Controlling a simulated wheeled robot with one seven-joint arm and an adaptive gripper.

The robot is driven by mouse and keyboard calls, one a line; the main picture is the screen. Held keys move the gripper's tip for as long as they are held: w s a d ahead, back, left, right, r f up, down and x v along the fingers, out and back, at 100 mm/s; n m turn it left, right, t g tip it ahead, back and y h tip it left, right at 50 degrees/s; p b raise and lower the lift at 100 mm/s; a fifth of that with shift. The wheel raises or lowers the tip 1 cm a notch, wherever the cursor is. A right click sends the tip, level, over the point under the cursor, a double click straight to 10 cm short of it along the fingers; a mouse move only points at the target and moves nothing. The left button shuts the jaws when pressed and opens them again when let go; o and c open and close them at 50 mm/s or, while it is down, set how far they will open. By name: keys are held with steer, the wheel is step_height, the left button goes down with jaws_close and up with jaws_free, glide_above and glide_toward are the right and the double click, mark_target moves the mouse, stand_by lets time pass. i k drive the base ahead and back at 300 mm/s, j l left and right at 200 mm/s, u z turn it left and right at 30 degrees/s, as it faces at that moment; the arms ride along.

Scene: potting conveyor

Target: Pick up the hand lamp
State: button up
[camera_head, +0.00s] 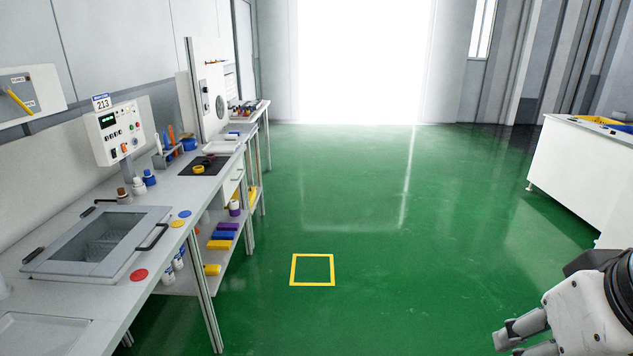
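I cannot make out a hand lamp for certain in this view. A small yellow and black item (203,165) lies on a dark mat on the left workbench, too small to identify. My gripper (521,345) is at the lower right corner, partly cut off by the picture's edge. It is over the green floor, far from the bench, and nothing is seen in it. How far apart its fingers are cannot be told.
The long workbench (95,317) on the left carries a lidded glass-topped box (95,243), a control panel (120,131) and several bottles. A white counter (579,171) stands at right. The green floor between is clear, with a yellow square marking (312,284).

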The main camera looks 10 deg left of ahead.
mark_target(210, 270)
steer(key=i+u, duration=0.1)
steer(key=i, duration=0.5)
steer(key=i+l+u, duration=0.1)
steer(key=i, duration=0.5)
steer(key=i+l+u, duration=0.15)
steer(key=i, duration=0.45)
steer(key=i+l+u, duration=0.6)
steer(key=i, duration=0.25)
